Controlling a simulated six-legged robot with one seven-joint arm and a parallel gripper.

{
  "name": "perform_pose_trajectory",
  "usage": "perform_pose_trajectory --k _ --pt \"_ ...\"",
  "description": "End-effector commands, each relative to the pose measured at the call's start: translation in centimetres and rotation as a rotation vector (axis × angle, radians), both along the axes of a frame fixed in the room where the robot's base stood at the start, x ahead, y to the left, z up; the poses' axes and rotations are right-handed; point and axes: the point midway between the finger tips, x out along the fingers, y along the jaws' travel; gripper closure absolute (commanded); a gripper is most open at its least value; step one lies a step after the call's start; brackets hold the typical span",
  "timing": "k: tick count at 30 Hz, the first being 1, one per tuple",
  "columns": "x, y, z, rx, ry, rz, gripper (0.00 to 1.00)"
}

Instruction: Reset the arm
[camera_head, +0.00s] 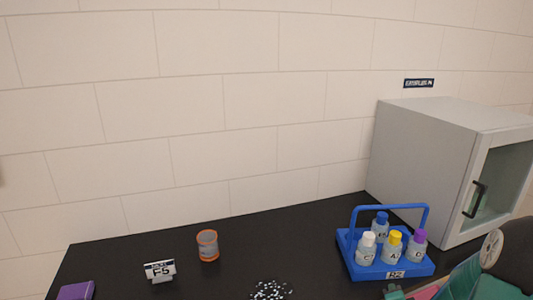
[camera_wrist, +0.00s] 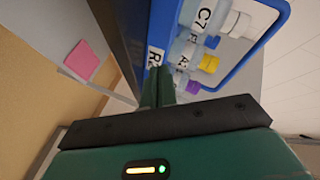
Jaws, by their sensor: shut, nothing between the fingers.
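My gripper (camera_wrist: 158,72) is shut and empty in the wrist view, its two dark green fingers side by side. The blue rack (camera_head: 392,266) stands on the black bench at the right in the head view. It holds several bottles with white, blue, yellow and purple caps. The rack also shows in the wrist view (camera_wrist: 232,76), beyond my fingertips. The gap between fingertips and rack is hard to judge. In the head view my green and black arm fills the lower right corner; the fingertips cannot be made out clearly there.
A grey cabinet (camera_head: 425,150) with a glass door and black handle stands behind the rack. An orange-rimmed jar (camera_head: 207,245), a label stand (camera_head: 160,271), scattered white bits (camera_head: 270,290) and a purple object (camera_head: 76,291) are on the black bench (camera_head: 110,262). The bench's back middle is clear.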

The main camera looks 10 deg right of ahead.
Motion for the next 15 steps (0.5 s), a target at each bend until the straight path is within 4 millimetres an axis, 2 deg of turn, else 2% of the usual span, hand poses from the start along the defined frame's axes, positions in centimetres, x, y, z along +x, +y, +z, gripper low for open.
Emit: perform_pose_trajectory --k 1,3,7,11,15 --pt "1.1 1.4 1.3 -0.051 0.063 0.049 1.00" --pt "2.0 2.9 2.5 -0.111 0.159 0.103 1.00" --pt "2.9 6.3 5.0 -0.216 0.320 0.205 1.00" --pt "3.0 10.0 7.6 -0.313 0.462 0.307 1.00" --pt "2.1 14.3 10.6 -0.405 0.593 0.424 1.00"
